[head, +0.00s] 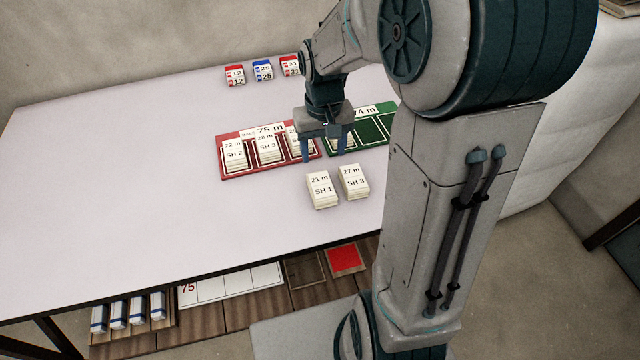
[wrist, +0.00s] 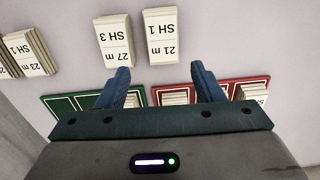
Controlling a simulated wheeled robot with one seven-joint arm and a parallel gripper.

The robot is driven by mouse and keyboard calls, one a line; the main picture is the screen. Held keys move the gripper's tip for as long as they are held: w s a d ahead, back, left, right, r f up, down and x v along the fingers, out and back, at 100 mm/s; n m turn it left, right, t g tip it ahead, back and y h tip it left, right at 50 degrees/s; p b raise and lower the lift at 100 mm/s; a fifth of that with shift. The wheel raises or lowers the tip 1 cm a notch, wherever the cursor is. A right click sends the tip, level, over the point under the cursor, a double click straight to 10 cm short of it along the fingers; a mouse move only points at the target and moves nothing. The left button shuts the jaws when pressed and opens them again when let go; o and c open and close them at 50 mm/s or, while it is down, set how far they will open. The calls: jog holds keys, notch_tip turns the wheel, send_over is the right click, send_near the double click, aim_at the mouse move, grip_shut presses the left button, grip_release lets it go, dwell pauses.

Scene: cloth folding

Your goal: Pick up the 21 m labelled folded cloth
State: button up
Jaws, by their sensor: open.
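The folded cloth labelled 21 m, SH 1 (head: 321,190) lies on the white table in front of the red board, just left of the cloth labelled 27 m, SH 3 (head: 354,181). In the wrist view the 21 m cloth (wrist: 164,37) is at top centre, with the 27 m cloth (wrist: 114,42) to its left. My gripper (head: 325,160) is open and empty, its fingers pointing down by the boards behind the 21 m cloth. In the wrist view the gripper fingers (wrist: 164,82) are spread below that cloth, apart from it.
The red board (head: 225,142) holds several labelled cloths. The green board (head: 374,135) is beside it, partly hidden by my arm. Small red and blue labelled blocks (head: 262,70) stand at the back. The table's left side (head: 110,180) is clear. More cloths (wrist: 30,52) show in the wrist view.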

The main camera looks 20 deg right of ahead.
aim_at(321, 184)
jog(key=f, duration=0.4)
jog(key=f+b, duration=0.1)
jog(key=f, duration=0.7)
jog(key=shift+s+a+f+b, duration=0.1)
jog(key=shift+a+f+b, duration=0.1)
jog(key=shift+a+b, duration=0.1)
jog(key=c, duration=0.7)
